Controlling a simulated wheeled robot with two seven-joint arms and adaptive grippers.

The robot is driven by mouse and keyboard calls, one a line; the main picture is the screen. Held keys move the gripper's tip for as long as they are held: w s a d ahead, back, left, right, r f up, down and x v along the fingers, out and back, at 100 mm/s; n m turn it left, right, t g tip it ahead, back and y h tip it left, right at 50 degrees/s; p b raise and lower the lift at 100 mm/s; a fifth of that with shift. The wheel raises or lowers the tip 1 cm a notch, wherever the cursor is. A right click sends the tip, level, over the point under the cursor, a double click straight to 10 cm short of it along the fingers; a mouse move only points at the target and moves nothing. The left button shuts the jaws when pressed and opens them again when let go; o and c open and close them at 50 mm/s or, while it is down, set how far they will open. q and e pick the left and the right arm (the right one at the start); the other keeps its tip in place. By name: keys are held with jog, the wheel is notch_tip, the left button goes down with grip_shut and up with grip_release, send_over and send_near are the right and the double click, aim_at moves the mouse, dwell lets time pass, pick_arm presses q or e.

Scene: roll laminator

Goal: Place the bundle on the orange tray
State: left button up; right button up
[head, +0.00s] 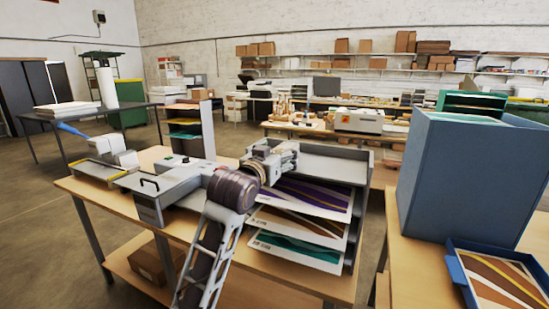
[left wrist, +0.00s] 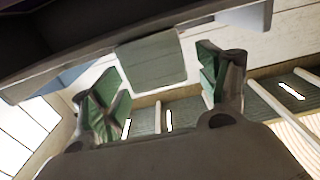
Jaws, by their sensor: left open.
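My left gripper (head: 276,158) is at the grey tray rack (head: 335,165) on the front table, by its upper left side. In the left wrist view the two green-padded fingers (left wrist: 158,66) stand wide apart. A grey-green flat piece (left wrist: 152,62) hangs from a dark edge between or behind them; I cannot tell what it is or whether they touch it. Printed sheets with purple (head: 310,196), brown (head: 298,224) and teal (head: 298,251) bands lie in the rack's levels. I cannot make out a bundle or an orange tray for certain. My right gripper is out of view.
A grey machine (head: 168,186) and a white-and-grey device (head: 113,150) with a blue handle stand left on the front table. A tall blue cabinet (head: 455,180) and a blue tray (head: 460,272) of brown-banded prints stand on the right table. A gap separates the tables.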

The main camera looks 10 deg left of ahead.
pick_arm(q)
jog(key=shift+r, duration=0.15)
jog(key=b+v, duration=0.1)
jog(key=v, duration=1.1)
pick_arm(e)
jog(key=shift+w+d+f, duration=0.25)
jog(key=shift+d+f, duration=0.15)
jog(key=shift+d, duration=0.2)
pick_arm(q)
jog(key=shift+o, duration=0.4)
jog(key=shift+r, duration=0.1)
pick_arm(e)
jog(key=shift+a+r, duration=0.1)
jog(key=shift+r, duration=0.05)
